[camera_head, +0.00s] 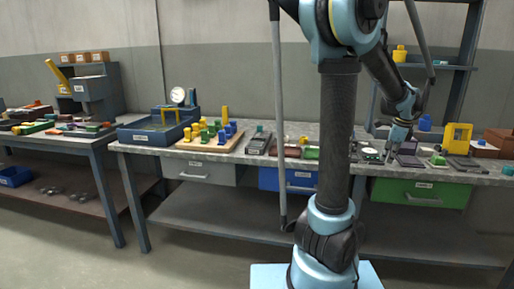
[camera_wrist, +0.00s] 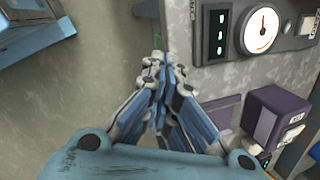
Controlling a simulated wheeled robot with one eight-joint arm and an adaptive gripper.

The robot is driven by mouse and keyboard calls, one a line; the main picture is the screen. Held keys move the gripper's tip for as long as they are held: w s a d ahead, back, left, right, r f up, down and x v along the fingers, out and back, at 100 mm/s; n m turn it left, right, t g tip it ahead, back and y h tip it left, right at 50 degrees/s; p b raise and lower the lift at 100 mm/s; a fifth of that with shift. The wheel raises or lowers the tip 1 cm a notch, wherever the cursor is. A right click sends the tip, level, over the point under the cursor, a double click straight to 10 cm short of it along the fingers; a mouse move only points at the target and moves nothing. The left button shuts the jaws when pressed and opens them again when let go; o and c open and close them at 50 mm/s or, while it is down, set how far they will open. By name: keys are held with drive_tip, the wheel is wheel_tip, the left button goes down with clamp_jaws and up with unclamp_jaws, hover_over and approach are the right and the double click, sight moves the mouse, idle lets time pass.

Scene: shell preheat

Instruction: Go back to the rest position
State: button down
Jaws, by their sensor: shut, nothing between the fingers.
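My gripper (camera_wrist: 162,62) is shut and empty, its fingertips meeting over the bare worktop in the wrist view. In the head view my gripper (camera_head: 388,157) hangs low over the right part of the long bench, near its front edge, beside a device with a round dial (camera_head: 370,152). That dial (camera_wrist: 262,30) shows at the upper right of the wrist view on a grey panel with green displays (camera_wrist: 220,32). A dark purple block with a white label (camera_wrist: 275,120) stands right of the fingers.
The long bench (camera_head: 255,160) carries a blue tray with a gauge (camera_head: 152,132), a board of coloured pegs (camera_head: 212,136) and a yellow frame (camera_head: 457,137). A side table (camera_head: 62,140) stands left. Drawers hang below: grey (camera_head: 195,166), blue (camera_head: 285,180), green (camera_head: 422,193). Floor in front is clear.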

drive_tip(key=s+a+n, duration=0.2)
drive_tip(key=a+n, duration=0.5)
drive_tip(key=a, duration=0.7)
drive_tip(key=s+a+f+n, duration=0.5)
drive_tip(key=s+a+n, duration=0.3)
drive_tip(key=a, duration=0.2)
drive_tip(key=s+a+f+n+g, duration=0.1)
drive_tip(key=s+a+f+n, duration=0.5)
drive_tip(key=a+n, duration=0.3)
drive_tip(key=shift+s+a+f+n, duration=0.25)
drive_tip(key=shift+s+a, duration=0.2)
drive_tip(key=shift+s, duration=0.4)
